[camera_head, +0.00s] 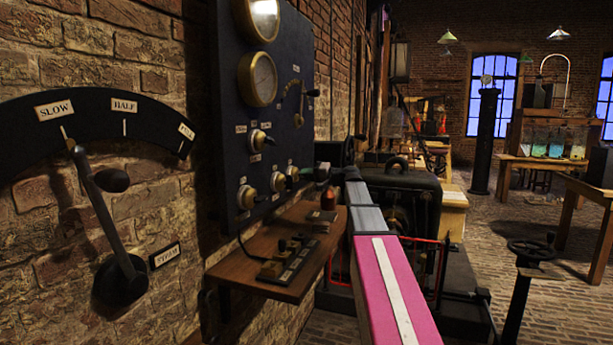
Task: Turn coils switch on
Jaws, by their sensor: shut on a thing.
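A dark upright panel (285,75) is on the brick wall at centre left. My arm reaches away from the lower right. My gripper (304,172), small and dark, is at the panel's lower right edge, shut on a switch (292,173) at the right end of the lower row. Its fingertips are hard to make out.
A wooden shelf (270,250) with a telegraph-like key (285,260) juts out below the panel. A steam lever (105,215) is on the wall at left, at SLOW. A dark machine (410,200) stands beyond my arm. Brick floor is open at right.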

